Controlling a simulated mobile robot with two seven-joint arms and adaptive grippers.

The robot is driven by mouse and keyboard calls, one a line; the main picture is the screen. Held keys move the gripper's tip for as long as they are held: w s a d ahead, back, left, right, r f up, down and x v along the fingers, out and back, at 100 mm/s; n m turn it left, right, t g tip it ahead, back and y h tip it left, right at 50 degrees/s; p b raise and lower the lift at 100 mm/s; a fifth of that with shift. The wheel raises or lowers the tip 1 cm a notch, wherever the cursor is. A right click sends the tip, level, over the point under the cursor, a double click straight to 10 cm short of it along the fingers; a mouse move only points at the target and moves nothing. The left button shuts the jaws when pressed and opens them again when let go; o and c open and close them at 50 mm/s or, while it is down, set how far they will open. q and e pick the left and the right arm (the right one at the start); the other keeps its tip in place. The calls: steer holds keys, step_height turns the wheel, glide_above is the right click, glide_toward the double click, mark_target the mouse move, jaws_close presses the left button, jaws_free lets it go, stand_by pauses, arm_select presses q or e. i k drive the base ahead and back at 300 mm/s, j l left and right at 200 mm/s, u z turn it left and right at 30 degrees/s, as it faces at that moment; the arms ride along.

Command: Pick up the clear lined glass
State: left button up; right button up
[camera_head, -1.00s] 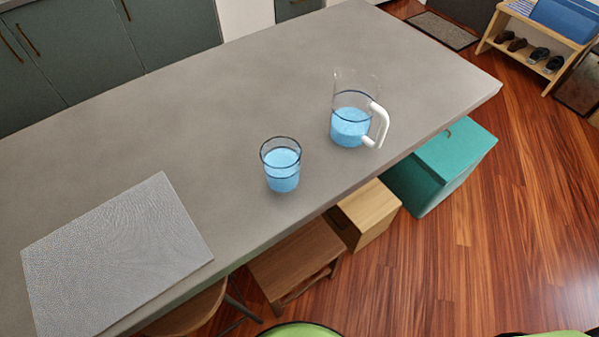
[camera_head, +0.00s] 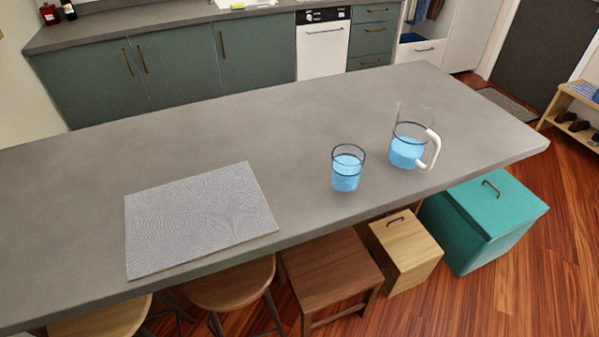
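A clear glass (camera_head: 347,168) with a dark rim line and blue liquid stands upright on the grey counter (camera_head: 300,120), close to its near edge. A clear pitcher (camera_head: 408,146) with a white handle and blue liquid stands to its right and slightly farther back, apart from it. Neither of my grippers shows in the view, and nothing touches the glass.
A grey textured mat (camera_head: 200,218) lies on the counter to the left of the glass. Stools (camera_head: 232,287), a wooden box (camera_head: 405,250) and a teal box (camera_head: 487,222) stand along the near side. The counter behind the glass is clear.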

mark_target(347, 160)
steer(key=i+l+u, duration=0.1)
steer(key=l+u, duration=0.45)
steer(key=u, duration=0.3)
steer(key=l+u, duration=0.4)
steer(key=i+j, duration=0.05)
